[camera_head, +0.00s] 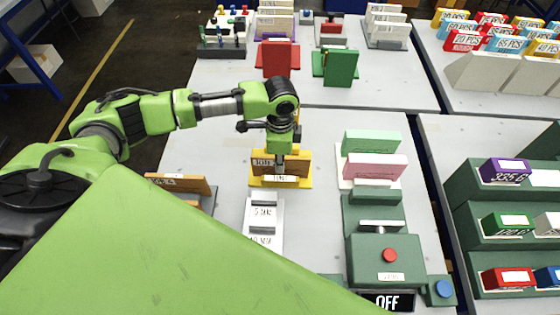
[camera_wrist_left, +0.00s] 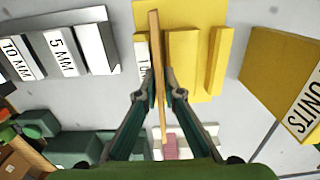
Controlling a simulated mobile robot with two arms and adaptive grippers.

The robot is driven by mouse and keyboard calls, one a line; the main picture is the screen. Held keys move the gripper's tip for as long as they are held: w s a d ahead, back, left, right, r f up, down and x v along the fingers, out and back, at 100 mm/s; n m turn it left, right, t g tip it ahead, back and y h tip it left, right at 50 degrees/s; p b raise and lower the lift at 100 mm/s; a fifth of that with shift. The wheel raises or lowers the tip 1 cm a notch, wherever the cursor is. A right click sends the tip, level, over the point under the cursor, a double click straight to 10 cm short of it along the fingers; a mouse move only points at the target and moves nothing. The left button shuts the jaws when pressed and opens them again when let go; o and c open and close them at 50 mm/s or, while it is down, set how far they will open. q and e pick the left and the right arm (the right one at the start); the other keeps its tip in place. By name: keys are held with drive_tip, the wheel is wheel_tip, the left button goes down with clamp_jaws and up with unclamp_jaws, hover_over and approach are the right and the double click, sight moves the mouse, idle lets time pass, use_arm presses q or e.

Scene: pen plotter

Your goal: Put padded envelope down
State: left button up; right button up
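A thin brown padded envelope (camera_head: 296,166) stands upright at the yellow slotted holder (camera_head: 304,185) in the middle of the table. My left gripper (camera_head: 281,158) is above it, pointing down. In the left wrist view the envelope (camera_wrist_left: 156,60) is seen edge-on between the two fingers of my left gripper (camera_wrist_left: 159,98), which look closed on its sides. Below it is the yellow holder (camera_wrist_left: 184,60) with upright dividers. I cannot tell whether the envelope's lower edge touches the holder's floor. My right gripper is not in view.
A white-grey labelled block (camera_head: 264,212) stands close in front of the holder. Pink and green slabs (camera_head: 374,166) stand to the right, behind a green device with a red button (camera_head: 389,255). A tray with a brown piece (camera_head: 178,184) is at left. Red (camera_head: 278,60) and green (camera_head: 336,66) holders are behind.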

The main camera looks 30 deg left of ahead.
use_arm(q)
drive_tip(key=shift+o, duration=0.6)
drive_tip(key=shift+r, duration=0.15)
wheel_tip(320, 180, up, 11)
drive_tip(key=shift+r+b, duration=0.15)
drive_tip(key=shift+b, duration=0.8)
drive_tip(key=shift+r, duration=0.4)
drive_tip(key=shift+s+f, duration=0.1)
